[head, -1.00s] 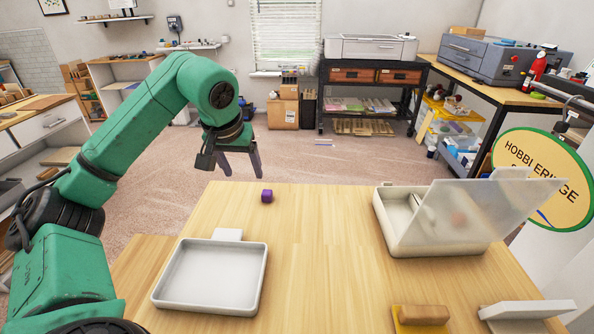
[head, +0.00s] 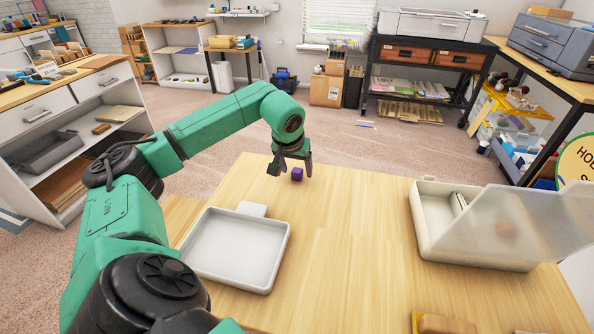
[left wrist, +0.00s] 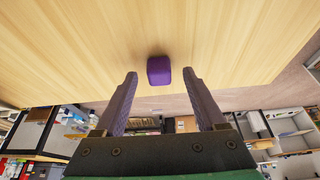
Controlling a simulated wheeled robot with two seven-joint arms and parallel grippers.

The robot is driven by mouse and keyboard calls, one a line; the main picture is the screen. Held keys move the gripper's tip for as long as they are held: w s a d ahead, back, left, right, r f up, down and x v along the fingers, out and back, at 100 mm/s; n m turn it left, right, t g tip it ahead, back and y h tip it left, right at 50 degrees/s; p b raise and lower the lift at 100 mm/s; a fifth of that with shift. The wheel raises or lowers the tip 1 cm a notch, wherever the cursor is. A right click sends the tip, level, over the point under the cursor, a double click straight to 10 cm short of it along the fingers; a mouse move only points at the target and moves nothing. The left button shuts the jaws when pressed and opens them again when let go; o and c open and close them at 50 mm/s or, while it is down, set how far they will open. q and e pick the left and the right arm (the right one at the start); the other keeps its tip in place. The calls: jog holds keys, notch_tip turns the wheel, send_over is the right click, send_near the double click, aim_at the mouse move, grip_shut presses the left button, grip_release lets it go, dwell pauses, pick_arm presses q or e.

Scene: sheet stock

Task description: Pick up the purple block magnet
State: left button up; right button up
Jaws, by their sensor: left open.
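The purple block magnet (head: 297,174) sits on the wooden table near its far edge. It also shows in the left wrist view (left wrist: 159,70), beyond the fingertips and roughly midway between them. My left gripper (head: 291,172) is open and low over the table, right by the block. In the left wrist view its two fingers (left wrist: 160,78) are spread apart with nothing between them. I cannot tell from the head view whether a finger touches the block. My right gripper is not in view.
A white tray (head: 188,254) lies on the table nearer me, left of centre. A pale box (head: 428,240) with a raised translucent lid (head: 515,225) stands at the right. A yellowish block (head: 445,324) lies at the front edge. The middle of the table is clear.

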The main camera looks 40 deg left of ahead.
pick_arm(q)
jog(key=shift+w+f, duration=0.15)
grip_shut()
